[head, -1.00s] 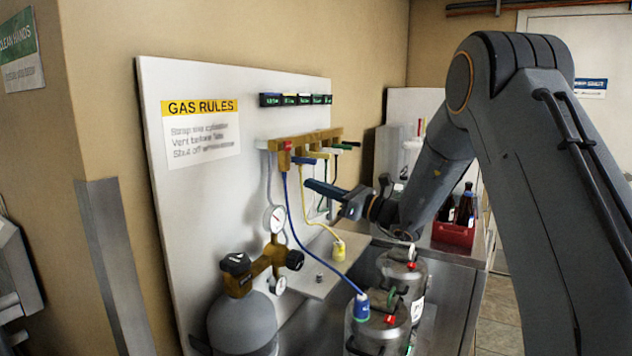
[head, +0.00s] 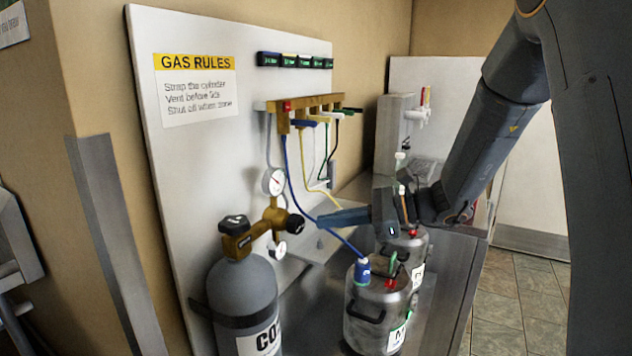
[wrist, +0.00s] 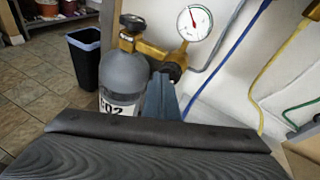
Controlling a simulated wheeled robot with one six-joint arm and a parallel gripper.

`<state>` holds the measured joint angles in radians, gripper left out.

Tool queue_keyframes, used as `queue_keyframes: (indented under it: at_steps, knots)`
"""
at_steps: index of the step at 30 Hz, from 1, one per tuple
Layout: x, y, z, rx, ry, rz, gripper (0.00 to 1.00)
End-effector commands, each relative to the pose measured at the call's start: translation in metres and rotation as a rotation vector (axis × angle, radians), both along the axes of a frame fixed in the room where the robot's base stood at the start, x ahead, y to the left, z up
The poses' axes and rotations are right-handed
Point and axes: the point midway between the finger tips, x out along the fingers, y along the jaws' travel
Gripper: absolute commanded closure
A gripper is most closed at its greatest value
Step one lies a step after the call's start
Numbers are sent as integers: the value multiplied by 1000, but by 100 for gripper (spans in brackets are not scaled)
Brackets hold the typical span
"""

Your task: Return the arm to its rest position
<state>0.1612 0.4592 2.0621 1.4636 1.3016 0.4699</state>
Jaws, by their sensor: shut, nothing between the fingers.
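My gripper (head: 343,218) is shut and empty. In the head view it points left, in front of the blue hose and above the kegs, with my arm coming in from the right. In the wrist view the shut fingers (wrist: 160,97) point toward the grey CO2 cylinder (wrist: 122,80) and its brass regulator. I cannot tell whether the gripper touches the hose.
A brass manifold (head: 300,104) feeds coloured hoses. A steel keg (head: 375,318) with a blue connector stands in front; another is partly hidden behind. A black bin (wrist: 85,60) stands on the tiles.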

Motion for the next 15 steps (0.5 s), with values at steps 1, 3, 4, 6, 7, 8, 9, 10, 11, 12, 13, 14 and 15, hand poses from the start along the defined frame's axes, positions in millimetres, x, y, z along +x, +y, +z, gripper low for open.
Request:
queue_keyframes:
  at_steps: [1,3,4,6,7,8,9,10,11,12,13,14,15]
  knots:
    - [-22,3,-14,-84,-13,56,100]
    - [-52,2,-36,-209,-40,143,100]
    - [-65,0,-45,-262,-55,182,100]
    - [-93,-8,-65,-382,-93,276,100]
    - [-105,-12,-73,-432,-112,317,100]
    - [-116,-18,-80,-483,-133,360,100]
    - [-131,-25,-90,-547,-162,418,100]
    - [-141,-32,-96,-594,-185,462,100]
    - [-150,-38,-102,-640,-211,507,100]
    - [-163,-48,-109,-701,-246,568,100]
    - [-171,-55,-115,-746,-275,617,100]
    - [-178,-63,-119,-788,-304,663,100]
    - [-188,-74,-125,-844,-345,728,100]
